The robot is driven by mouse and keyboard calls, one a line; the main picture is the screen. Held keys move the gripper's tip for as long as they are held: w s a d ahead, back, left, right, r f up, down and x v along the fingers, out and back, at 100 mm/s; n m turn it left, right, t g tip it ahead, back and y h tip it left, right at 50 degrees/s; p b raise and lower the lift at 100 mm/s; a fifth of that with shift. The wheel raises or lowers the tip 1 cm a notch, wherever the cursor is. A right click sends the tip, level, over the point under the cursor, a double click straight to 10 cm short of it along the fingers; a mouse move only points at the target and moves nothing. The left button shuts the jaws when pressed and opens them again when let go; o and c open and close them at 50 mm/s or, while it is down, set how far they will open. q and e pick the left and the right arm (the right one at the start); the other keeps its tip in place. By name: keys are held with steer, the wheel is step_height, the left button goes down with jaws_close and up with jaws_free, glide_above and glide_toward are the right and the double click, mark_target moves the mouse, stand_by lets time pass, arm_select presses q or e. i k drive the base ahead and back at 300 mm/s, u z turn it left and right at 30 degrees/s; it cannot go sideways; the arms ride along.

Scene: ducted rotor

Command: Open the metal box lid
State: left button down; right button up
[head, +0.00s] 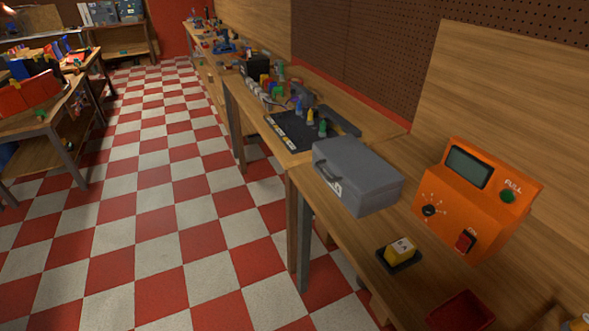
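The grey metal box (358,176) sits on the wooden workbench, right of the picture's middle. Its lid (365,163) is closed. A dark handle and a small white label show on its left-facing side. Neither of my grippers shows in the head view.
An orange device (475,196) with a screen stands right of the box. A yellow block (398,251) on a black base and a red tray (460,313) are nearer. A black mat (290,131) with small tools lies behind the box. The checkered floor (150,200) is open on the left.

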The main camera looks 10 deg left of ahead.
mark_target(366, 174)
steer(key=u, duration=0.75)
steer(key=i, duration=0.5)
steer(key=z, duration=2.05)
